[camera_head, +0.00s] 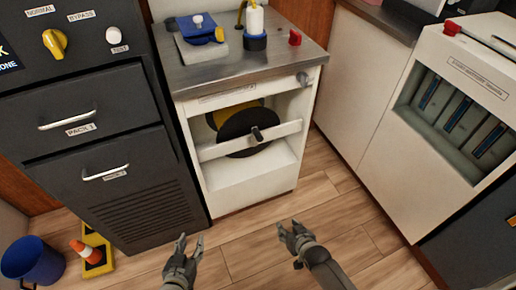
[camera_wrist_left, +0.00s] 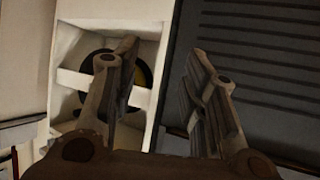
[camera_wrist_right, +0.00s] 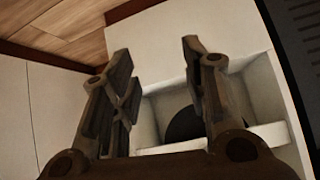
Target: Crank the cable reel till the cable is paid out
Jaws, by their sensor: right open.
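The cable reel (camera_head: 246,131) is a dark disc with a yellow part behind it, set in an open bay of the white cabinet (camera_head: 245,178). A white crossbar (camera_head: 216,150) runs in front of it, and a small dark crank handle (camera_head: 257,134) sticks out at its middle. My left gripper (camera_head: 188,243) is open and empty, low in front of the black cabinet's edge. My right gripper (camera_head: 290,228) is open and empty, below and in front of the reel bay. The reel shows partly in the left wrist view (camera_wrist_left: 103,68) and right wrist view (camera_wrist_right: 183,124), behind fingers.
A black drawer cabinet (camera_head: 100,150) stands left, with a yellow knob (camera_head: 55,43). A blue bucket (camera_head: 33,262) and an orange cone (camera_head: 86,252) stand on the floor at lower left. A white unit with slots (camera_head: 468,80) stands right. Wooden floor (camera_head: 330,205) between is clear.

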